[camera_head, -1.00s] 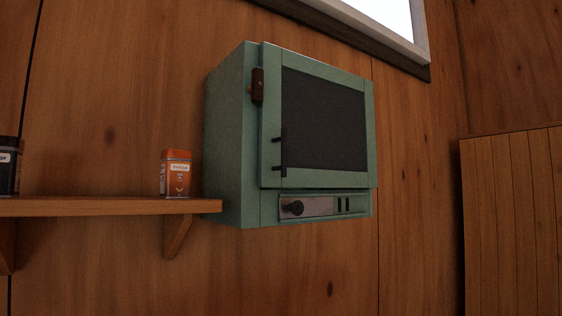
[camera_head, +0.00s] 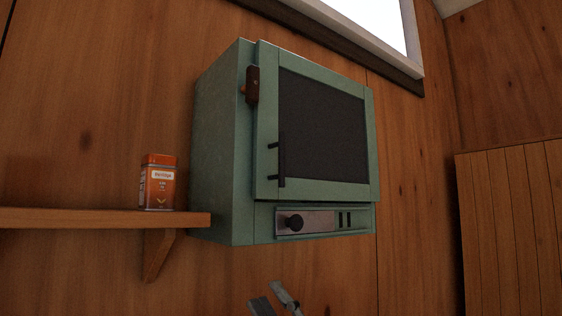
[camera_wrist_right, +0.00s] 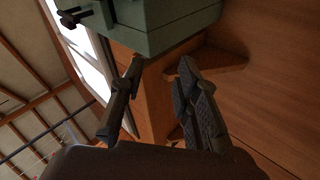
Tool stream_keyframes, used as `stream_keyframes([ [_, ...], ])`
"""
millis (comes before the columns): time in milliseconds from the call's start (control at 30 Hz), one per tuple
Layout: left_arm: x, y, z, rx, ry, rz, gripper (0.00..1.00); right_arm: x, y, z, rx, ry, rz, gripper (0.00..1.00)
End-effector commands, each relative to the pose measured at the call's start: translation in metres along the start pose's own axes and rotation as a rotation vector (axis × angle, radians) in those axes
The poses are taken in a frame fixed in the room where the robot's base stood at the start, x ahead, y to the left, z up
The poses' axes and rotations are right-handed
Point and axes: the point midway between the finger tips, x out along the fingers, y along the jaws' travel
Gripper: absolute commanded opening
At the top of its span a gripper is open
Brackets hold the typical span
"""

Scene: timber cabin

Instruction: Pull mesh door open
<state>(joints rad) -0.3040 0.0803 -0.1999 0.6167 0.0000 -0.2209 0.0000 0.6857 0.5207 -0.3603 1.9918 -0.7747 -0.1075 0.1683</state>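A green wall cabinet (camera_head: 222,150) has a mesh door (camera_head: 322,125) with a green frame and dark mesh. The door looks shut. A dark vertical bar handle (camera_head: 282,157) is on its lower left, and a brown latch (camera_head: 252,85) is at its upper left edge. My right gripper (camera_head: 276,295) shows at the bottom of the head view, below the cabinet and apart from it. In the right wrist view its fingers (camera_wrist_right: 160,75) are spread and empty, with the cabinet's underside (camera_wrist_right: 165,30) beyond them. My left gripper is not in view.
A wooden shelf (camera_head: 100,218) juts from the wall at the cabinet's left, with an orange tin (camera_head: 158,184) on it. A window (camera_head: 375,20) is above, and a plank panel (camera_head: 510,225) stands at right.

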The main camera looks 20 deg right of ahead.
Motion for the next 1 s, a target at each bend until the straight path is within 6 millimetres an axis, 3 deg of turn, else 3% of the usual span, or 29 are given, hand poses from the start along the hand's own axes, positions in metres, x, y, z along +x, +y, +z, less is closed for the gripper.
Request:
stream_keyframes([
  [33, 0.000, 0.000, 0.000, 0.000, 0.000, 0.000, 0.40, 0.022, 0.028, -0.022, -0.112, 0.125, 0.023, 0.30],
  [200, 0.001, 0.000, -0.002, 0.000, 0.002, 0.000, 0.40, 0.058, 0.085, -0.085, -0.489, 0.476, 0.012, 0.30],
  [333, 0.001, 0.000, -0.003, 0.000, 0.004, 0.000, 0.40, 0.070, 0.117, -0.105, -0.800, 0.658, -0.069, 0.30],
  [467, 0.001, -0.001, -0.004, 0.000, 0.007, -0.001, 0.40, 0.075, 0.154, -0.098, -1.108, 0.741, -0.209, 0.30],
  [600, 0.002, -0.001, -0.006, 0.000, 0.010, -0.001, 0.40, 0.071, 0.207, -0.068, -1.383, 0.716, -0.402, 0.30],
  [800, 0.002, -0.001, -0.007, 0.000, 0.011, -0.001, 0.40, 0.053, 0.276, -0.031, -1.579, 0.594, -0.614, 0.30],
  [900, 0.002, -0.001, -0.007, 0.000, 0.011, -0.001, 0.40, 0.047, 0.291, -0.023, -1.609, 0.559, -0.664, 0.30],
  [1000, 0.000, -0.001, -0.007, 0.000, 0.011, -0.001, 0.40, 0.049, 0.293, -0.020, -1.616, 0.550, -0.681, 0.30],
])
